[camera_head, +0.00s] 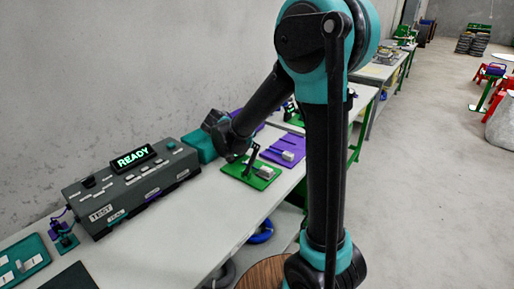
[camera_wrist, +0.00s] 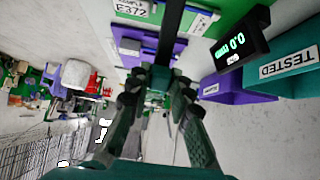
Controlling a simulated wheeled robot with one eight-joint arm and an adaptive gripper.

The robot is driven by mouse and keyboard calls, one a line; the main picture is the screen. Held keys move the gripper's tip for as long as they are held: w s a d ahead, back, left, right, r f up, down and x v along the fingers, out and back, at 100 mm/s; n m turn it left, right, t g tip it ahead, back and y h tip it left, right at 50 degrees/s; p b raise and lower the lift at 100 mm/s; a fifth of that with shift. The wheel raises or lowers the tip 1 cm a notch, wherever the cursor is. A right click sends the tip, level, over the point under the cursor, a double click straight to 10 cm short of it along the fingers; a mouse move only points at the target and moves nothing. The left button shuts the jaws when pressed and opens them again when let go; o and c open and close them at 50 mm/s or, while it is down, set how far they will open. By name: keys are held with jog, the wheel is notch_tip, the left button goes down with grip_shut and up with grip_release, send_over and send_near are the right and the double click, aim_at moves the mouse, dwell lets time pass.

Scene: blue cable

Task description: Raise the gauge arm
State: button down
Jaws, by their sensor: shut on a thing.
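The gauge arm (camera_wrist: 172,30) is a black bar coming down from the top of the wrist view. Its lower end meets the fingertips of my gripper (camera_wrist: 161,82), which are closed together on it. The dark gauge display (camera_wrist: 240,38) beside it reads 0.0 mm in green. In the head view a slim dark arm (camera_head: 251,160) stands tilted over a green plate (camera_head: 233,170), close to the end of my arm. My fingers are hard to make out there.
A grey test box (camera_head: 130,185) with a READY display sits on the bench (camera_head: 190,225) at left. Purple plates (camera_head: 284,150) lie beyond the green plate. In the wrist view a teal TESTED bin (camera_wrist: 290,62) and a purple bin (camera_wrist: 225,90) stand close at right.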

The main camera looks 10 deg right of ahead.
jog(key=s+a+t+h, duration=0.3)
jog(key=s+a, duration=0.4)
jog(key=shift+s+a+f, duration=0.2)
jog(key=shift+s+f, duration=0.05)
jog(key=shift+f, duration=0.2)
dwell(0.5)
jog(key=c, duration=1.4)
grip_release()
jog(key=shift+o, duration=0.2)
jog(key=v, duration=1.2)
jog(key=shift+d, duration=0.1)
